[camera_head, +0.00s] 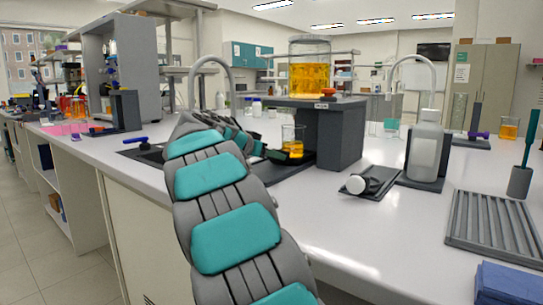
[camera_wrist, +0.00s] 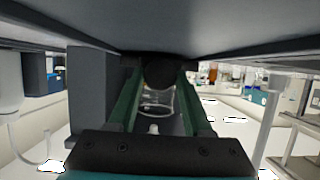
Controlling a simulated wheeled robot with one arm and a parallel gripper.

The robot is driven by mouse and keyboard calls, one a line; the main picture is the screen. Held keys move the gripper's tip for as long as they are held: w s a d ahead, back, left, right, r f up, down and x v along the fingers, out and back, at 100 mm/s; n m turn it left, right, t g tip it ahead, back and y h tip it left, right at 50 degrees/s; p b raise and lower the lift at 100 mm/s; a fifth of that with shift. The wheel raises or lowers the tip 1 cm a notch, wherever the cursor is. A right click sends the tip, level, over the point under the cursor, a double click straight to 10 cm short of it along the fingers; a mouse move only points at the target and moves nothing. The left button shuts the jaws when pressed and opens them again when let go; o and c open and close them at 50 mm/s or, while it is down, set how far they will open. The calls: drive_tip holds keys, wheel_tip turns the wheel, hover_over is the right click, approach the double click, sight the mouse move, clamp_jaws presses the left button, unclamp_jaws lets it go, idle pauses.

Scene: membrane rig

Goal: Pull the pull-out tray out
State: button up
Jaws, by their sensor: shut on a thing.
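The pull-out tray appears to be the dark flat piece (camera_head: 284,171) low on the grey rig, with a beaker of orange liquid (camera_head: 292,141) standing above it. My gripper (camera_head: 272,154) is at its near left side, partly hidden by my arm. In the wrist view, which looks upside down, my gripper's two green fingers (camera_wrist: 160,80) are shut on a dark round knob (camera_wrist: 160,70). The glass beaker (camera_wrist: 157,104) shows beyond the knob. How the knob joins the tray is hidden.
The grey rig block (camera_head: 335,135) carries a large jar of orange liquid (camera_head: 310,72). A bottle (camera_head: 426,143) on a dark stand, a white-ended item (camera_head: 356,184) and a ribbed rack (camera_head: 495,228) stand to the right. The white bench front (camera_head: 330,230) is clear.

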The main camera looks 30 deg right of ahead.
clamp_jaws()
idle(0.5)
drive_tip(key=shift+s+a+f+b, duration=0.1)
drive_tip(key=shift+a+f+b, duration=0.05)
drive_tip(key=shift+a+b, duration=0.2)
drive_tip(key=s+a+b, duration=0.1)
drive_tip(key=a+b, duration=0.2)
drive_tip(key=a, duration=0.1)
drive_tip(key=s+a+b, duration=0.2)
drive_tip(key=a, duration=0.3)
drive_tip(key=s+a+b, duration=0.2)
drive_tip(key=a+b, duration=0.1)
drive_tip(key=a, duration=0.2)
drive_tip(key=shift+a+b, duration=0.25)
drive_tip(key=shift+b, duration=0.1)
drive_tip(key=shift+s+a, duration=0.1)
drive_tip(key=o, duration=1)
unclamp_jaws()
